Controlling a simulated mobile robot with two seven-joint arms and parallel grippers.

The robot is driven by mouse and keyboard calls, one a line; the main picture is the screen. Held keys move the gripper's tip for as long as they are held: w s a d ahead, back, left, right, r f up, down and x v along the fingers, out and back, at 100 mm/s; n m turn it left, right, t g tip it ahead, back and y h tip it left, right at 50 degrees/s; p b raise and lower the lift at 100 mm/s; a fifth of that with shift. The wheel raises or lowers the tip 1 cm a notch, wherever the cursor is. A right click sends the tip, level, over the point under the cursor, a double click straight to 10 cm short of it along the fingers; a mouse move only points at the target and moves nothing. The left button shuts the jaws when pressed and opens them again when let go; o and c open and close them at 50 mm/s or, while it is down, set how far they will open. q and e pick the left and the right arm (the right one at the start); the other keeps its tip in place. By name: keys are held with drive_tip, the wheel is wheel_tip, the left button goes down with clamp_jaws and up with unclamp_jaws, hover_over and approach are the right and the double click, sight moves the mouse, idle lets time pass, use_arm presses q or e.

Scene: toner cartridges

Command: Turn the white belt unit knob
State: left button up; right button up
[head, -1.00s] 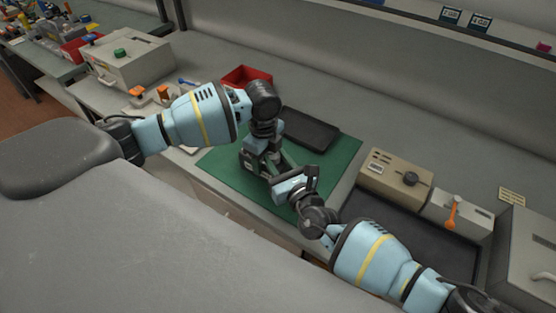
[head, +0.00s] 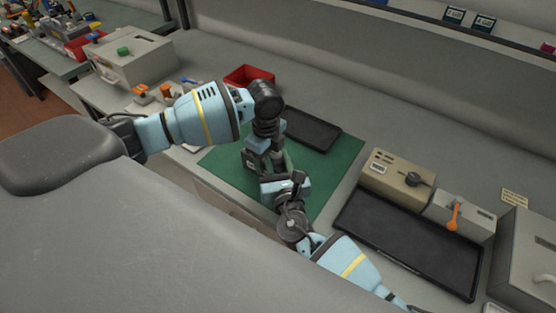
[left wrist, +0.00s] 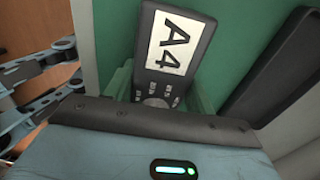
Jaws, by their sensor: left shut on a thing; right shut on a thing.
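A dark unit with a white A4 label (left wrist: 172,45) shows in the left wrist view, in front of my left gripper. A pale round spot (left wrist: 155,102) is on its lower face; I cannot tell whether it is the white knob. In the head view my left gripper (head: 258,165) points down over the green mat and is shut on the dark unit. Its fingertips are hidden. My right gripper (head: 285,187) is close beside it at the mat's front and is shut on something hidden. Its linkage also shows in the left wrist view (left wrist: 30,85).
The green mat (head: 335,175) lies under both grippers. A black tray (head: 312,130) is behind them, with a red bin (head: 248,76) farther back. To the right are a beige box (head: 393,178) with a dark knob, a white box (head: 470,214) with an orange lever, and an empty black tray (head: 410,240).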

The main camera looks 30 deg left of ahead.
drive_tip(key=o, duration=0.7)
drive_tip(key=shift+v, duration=6)
